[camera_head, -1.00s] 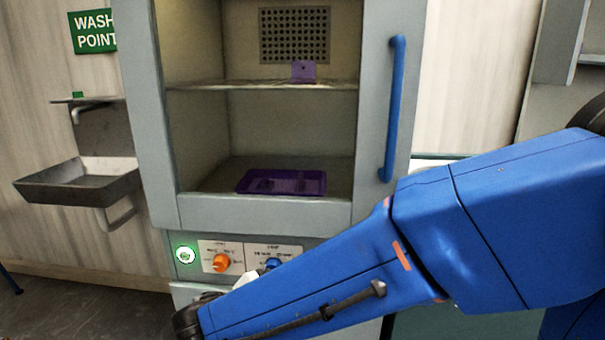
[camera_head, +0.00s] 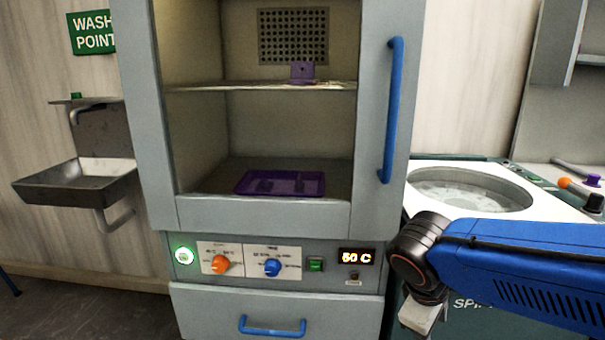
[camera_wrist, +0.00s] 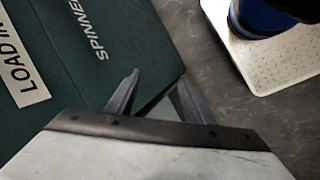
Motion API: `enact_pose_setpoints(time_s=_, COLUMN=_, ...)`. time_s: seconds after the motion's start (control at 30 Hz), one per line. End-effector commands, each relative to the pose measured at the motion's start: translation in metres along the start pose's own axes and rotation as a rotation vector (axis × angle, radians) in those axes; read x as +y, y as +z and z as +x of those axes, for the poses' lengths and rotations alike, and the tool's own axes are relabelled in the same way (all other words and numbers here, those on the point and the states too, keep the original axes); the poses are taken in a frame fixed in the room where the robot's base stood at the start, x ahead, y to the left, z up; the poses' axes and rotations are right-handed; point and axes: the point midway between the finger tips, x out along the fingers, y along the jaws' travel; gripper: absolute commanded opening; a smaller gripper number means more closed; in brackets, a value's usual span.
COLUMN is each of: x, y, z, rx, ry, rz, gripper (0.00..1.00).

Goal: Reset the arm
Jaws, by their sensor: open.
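My blue arm comes in from the right in the head view, its dark wrist joint in front of the spinner's front edge. My gripper (camera_wrist: 160,76) shows in the wrist view, with its two grey fingers spread apart and nothing between them. It points down beside the dark green front of the spinner (camera_wrist: 75,70), with grey floor beyond. In the head view the fingers cannot be made out.
A grey cabinet (camera_head: 260,217) stands open in the middle, with a purple tray (camera_head: 281,193) on its floor and a small purple piece (camera_head: 302,72) on its shelf. The round-tub spinner (camera_head: 545,206) stands right of it. A sink (camera_head: 75,192) hangs at left.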

Motion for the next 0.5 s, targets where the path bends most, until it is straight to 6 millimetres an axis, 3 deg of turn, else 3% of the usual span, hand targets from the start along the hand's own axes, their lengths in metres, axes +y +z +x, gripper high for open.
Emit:
enact_pose_setpoints(time_s=0.2, x=-0.005, y=0.034, z=0.001, rx=0.089, ry=-0.103, rz=0.285, gripper=0.48)
enact_pose_setpoints(time_s=0.5, x=-0.014, y=0.060, z=-0.006, rx=0.225, ry=-0.206, rz=0.654, gripper=0.48)
